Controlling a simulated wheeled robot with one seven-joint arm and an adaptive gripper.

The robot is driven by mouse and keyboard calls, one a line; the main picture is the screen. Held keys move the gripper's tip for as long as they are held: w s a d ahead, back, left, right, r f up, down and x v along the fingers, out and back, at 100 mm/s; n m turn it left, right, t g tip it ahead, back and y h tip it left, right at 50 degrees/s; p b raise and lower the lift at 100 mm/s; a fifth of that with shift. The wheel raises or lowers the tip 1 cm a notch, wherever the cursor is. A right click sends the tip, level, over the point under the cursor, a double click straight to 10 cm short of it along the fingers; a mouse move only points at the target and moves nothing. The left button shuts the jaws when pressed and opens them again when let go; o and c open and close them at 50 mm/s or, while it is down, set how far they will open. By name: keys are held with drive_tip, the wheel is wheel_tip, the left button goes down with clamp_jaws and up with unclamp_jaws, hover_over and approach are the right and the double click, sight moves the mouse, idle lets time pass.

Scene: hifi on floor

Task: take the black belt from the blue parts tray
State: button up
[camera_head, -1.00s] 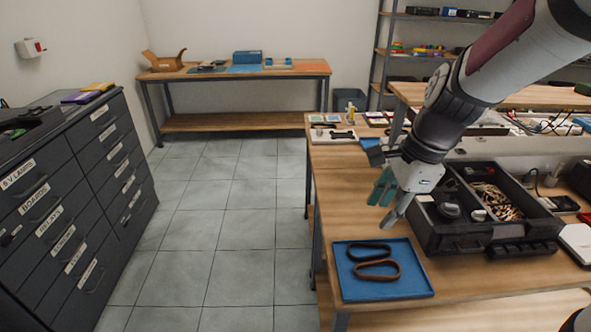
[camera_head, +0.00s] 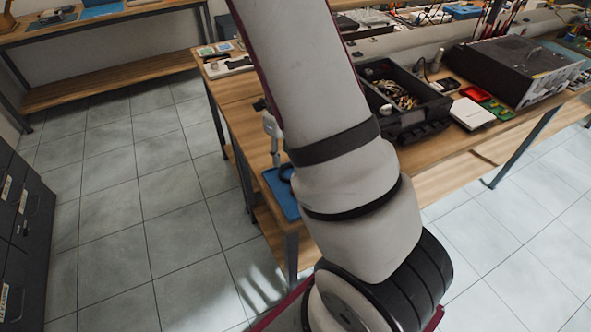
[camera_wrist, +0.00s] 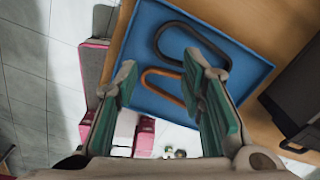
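The blue parts tray (camera_wrist: 258,72) lies on the bench in the wrist view, and a part of it shows beside my arm in the head view (camera_head: 283,200). The black belt (camera_wrist: 158,42), an oval loop, lies in the tray on the far side. A brown belt (camera_wrist: 146,77) lies beside it, nearer my gripper. My gripper (camera_wrist: 166,75) is open and empty, its green-padded fingers apart above the tray. The right finger covers part of both belts. In the head view my arm hides most of the tray and gripper.
A black open bin (camera_head: 405,95) with tangled parts stands on the bench right of my arm; its dark side shows in the wrist view. A white box (camera_head: 473,113) and a large black case (camera_head: 510,70) stand farther right. Dark drawers stand left, with clear floor between.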

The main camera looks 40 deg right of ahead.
wheel_tip(320, 180, down, 8)
drive_tip(key=shift+w+f, duration=0.15)
drive_tip(key=shift+f, duration=0.05)
idle(0.3)
clamp_jaws()
